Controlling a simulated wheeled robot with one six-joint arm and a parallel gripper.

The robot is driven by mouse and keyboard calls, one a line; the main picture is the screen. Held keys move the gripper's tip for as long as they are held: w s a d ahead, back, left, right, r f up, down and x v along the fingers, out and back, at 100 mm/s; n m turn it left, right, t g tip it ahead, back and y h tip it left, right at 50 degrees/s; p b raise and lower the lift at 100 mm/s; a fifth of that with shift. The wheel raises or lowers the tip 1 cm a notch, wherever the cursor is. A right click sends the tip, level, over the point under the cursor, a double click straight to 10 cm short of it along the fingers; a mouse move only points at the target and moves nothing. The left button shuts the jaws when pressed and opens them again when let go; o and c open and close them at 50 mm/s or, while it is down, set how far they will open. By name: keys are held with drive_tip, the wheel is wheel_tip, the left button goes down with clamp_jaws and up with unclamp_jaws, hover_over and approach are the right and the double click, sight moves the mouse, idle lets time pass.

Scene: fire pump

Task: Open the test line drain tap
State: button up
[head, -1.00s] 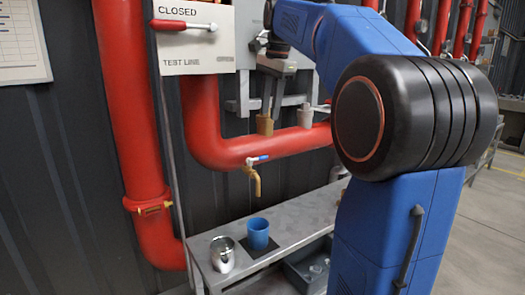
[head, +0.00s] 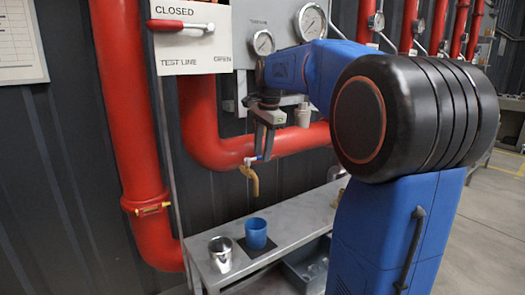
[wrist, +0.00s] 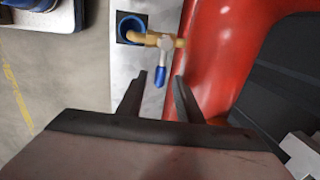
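The brass drain tap (head: 252,181) hangs from the red test pipe, spout downward, above the bench. Its lever has a blue grip (wrist: 160,77), seen in the wrist view with the brass tap body (wrist: 162,40) beyond. My gripper (head: 263,152) is just above the tap in the head view and partly covers the lever there. In the wrist view its two dark fingers (wrist: 160,83) are apart, with the blue grip in the gap near the tips. I cannot tell whether either finger touches it. A blue cup (head: 256,233) stands under the tap.
A grey bin (head: 305,270) is below. The red pipe (wrist: 225,55) runs close beside the fingers. A panel with a red lever (head: 182,26) reads CLOSED and OPEN.

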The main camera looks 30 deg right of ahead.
drive_tip(key=shift+f, duration=0.15)
clamp_jaws()
